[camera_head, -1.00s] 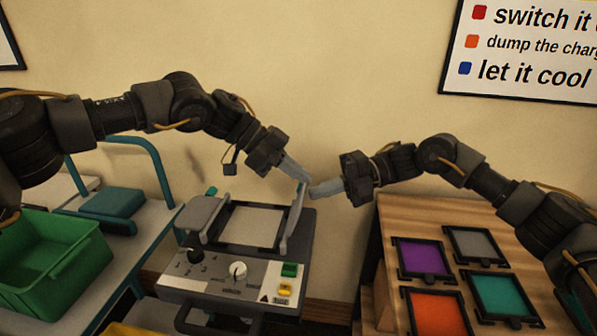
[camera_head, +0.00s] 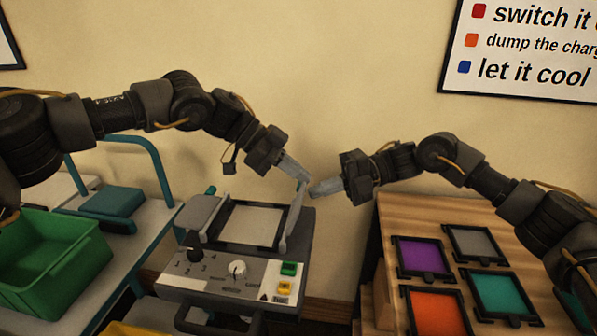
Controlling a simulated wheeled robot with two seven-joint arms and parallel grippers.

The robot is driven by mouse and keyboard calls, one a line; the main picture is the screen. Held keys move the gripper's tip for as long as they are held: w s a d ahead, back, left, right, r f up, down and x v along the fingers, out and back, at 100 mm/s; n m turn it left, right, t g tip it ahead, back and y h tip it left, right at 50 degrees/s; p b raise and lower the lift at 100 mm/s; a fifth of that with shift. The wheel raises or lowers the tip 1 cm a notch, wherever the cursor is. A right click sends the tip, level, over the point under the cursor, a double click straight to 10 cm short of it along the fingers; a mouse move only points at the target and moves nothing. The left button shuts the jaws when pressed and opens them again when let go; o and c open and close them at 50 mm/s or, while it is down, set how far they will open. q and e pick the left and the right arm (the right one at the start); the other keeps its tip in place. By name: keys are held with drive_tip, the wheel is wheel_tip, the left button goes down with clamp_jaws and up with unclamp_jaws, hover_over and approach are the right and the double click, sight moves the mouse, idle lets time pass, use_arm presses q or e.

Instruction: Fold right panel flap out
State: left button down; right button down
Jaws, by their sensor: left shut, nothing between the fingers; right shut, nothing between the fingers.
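The grey device (camera_head: 212,268) stands in the middle, with a pale square panel (camera_head: 254,226) in a dark frame on top. Its right panel flap (camera_head: 292,222) stands up along the right side of the frame and has a teal tip at its top. A left flap (camera_head: 199,215) leans outward on the other side. My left gripper (camera_head: 307,178) is shut and empty, with its fingertips just above the right flap's top end. My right gripper (camera_head: 312,190) is shut and empty, close beside the same flap end. Whether either touches the flap cannot be told.
A green bin (camera_head: 62,262) stands on the cart at left beside a teal block (camera_head: 112,202). The wooden table (camera_head: 412,213) at right holds several framed colour tiles, including a purple one (camera_head: 422,257). The wall is close behind the device.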

use_arm(q)
drive_tip(key=shift+a+f, duration=0.1)
drive_tip(key=shift+f, duration=0.3)
use_arm(e)
drive_tip(key=c, duration=2.1)
unclamp_jaws()
drive_tip(key=o, duration=0.7)
drive_tip(key=shift+o, duration=0.4)
drive_tip(key=shift+a+r, duration=0.1)
use_arm(q)
drive_tip(key=shift+s, duration=0.1)
use_arm(e)
drive_tip(key=shift+r, duration=0.2)
use_arm(q)
drive_tip(key=shift+r, duration=0.1)
use_arm(e)
drive_tip(key=v, duration=0.8)
drive_tip(key=shift+f, duration=0.35)
